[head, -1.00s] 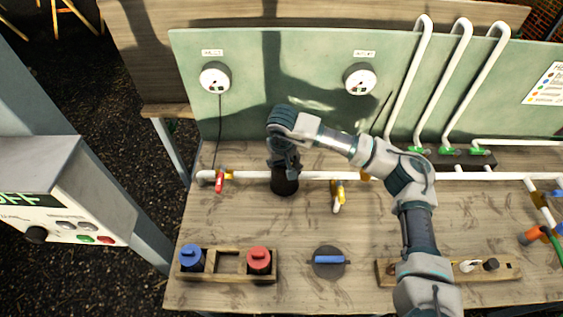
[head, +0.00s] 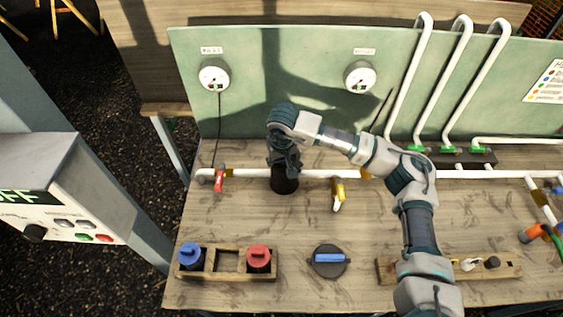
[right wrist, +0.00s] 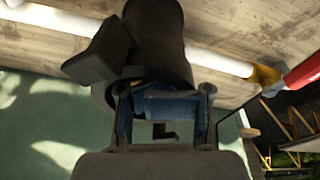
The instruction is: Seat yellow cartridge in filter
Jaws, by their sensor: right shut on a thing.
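The black filter housing (head: 285,184) stands upright on the bench in the white pipe line. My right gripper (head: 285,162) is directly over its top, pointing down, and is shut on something. Its grip is hidden in the head view. A dark round lid (head: 329,262) with a blue handle lies on the bench. My left gripper is not in view.
A wooden rack (head: 227,278) holds a blue cartridge (head: 190,256) and a red cartridge (head: 258,257). A red-handled valve (head: 218,181) and a yellow-handled valve (head: 339,193) flank the housing. The green panel (head: 300,100) rises behind.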

